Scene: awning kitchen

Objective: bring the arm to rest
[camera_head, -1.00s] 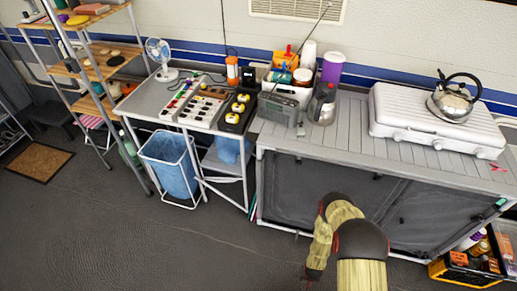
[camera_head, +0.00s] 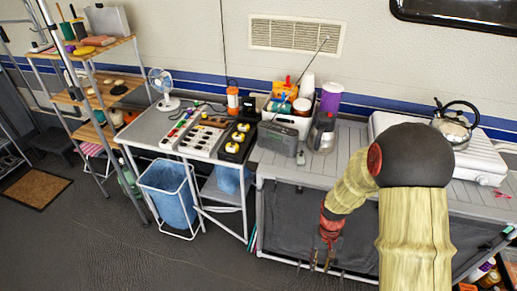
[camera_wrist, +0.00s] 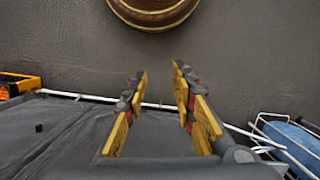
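My gripper (camera_head: 322,260) hangs at the end of my arm in front of the grey fabric-fronted cabinet (camera_head: 295,215), with its fingers pointing down. In the wrist view my gripper (camera_wrist: 160,95) has its two yellow-and-black fingers apart, with nothing between them. Grey floor shows beyond the fingertips. Whether the gripper touches the cabinet front cannot be told.
The slatted countertop (camera_head: 270,160) holds a radio (camera_head: 279,137), a clear jug (camera_head: 322,135), a purple roll (camera_head: 331,97) and a kettle (camera_head: 452,127) on a white stove. A blue bin (camera_head: 169,195) stands left of the cabinet. A dark crate with orange items is at lower right. The floor at front left is clear.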

